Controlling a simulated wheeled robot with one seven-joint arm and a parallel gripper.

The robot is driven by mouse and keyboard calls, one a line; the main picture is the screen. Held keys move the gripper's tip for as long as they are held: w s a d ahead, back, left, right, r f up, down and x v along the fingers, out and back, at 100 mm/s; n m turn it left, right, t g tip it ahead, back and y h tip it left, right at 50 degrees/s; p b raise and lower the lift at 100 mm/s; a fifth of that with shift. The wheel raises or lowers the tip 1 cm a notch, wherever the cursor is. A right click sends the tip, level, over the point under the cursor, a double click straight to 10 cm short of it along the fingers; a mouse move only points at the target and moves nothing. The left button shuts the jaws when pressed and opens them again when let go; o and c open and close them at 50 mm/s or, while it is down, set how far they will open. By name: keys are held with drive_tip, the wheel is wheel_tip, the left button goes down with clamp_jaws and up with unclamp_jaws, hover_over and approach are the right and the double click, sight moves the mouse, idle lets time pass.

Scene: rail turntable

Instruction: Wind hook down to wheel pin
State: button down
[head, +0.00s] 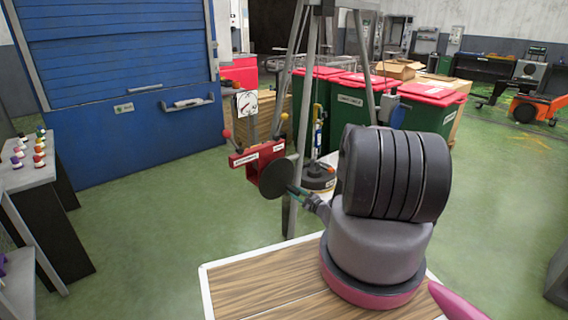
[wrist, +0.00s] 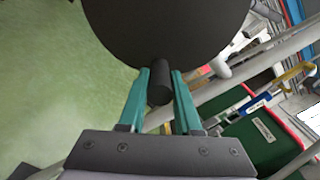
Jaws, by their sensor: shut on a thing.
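My gripper (head: 294,189) is shut on a dark crank handle (wrist: 159,84), which sits between its teal fingers in the wrist view. The handle stands out from a large dark disc (head: 271,178). The disc is in front of a red winch bracket (head: 247,155) with white labels on the tripod frame. Behind it hangs a blue and yellow hoist part (head: 318,130) that may carry the hook. Below that is a dark round wheel (head: 319,178) on a low stand. The hook tip and the wheel pin are too small or hidden to tell apart.
Grey tripod legs (head: 308,95) stand close to my gripper. Green bins with red lids (head: 352,81) stand behind. Green floor is clear at left, before the blue shutter (head: 120,45).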

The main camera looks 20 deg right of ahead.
drive_tip(key=shift+w+d+r, duration=0.15)
drive_tip(key=shift+w+d+r+n, duration=0.2)
drive_tip(key=shift+d+r+n, duration=0.4)
drive_tip(key=shift+n, duration=0.4)
drive_tip(key=shift+r, duration=0.1)
drive_tip(key=shift+w+d+r+n, duration=0.1)
drive_tip(key=shift+d+r+n, duration=0.1)
drive_tip(key=shift+r+n, duration=0.35)
drive_tip(key=shift+w+d+r+n, duration=0.1)
drive_tip(key=shift+d+r+n, duration=0.15)
drive_tip(key=shift+n, duration=0.5)
drive_tip(key=shift+c, duration=2)
unclamp_jaws()
drive_tip(key=shift+a, duration=0.1)
drive_tip(key=shift+s+f, duration=0.1)
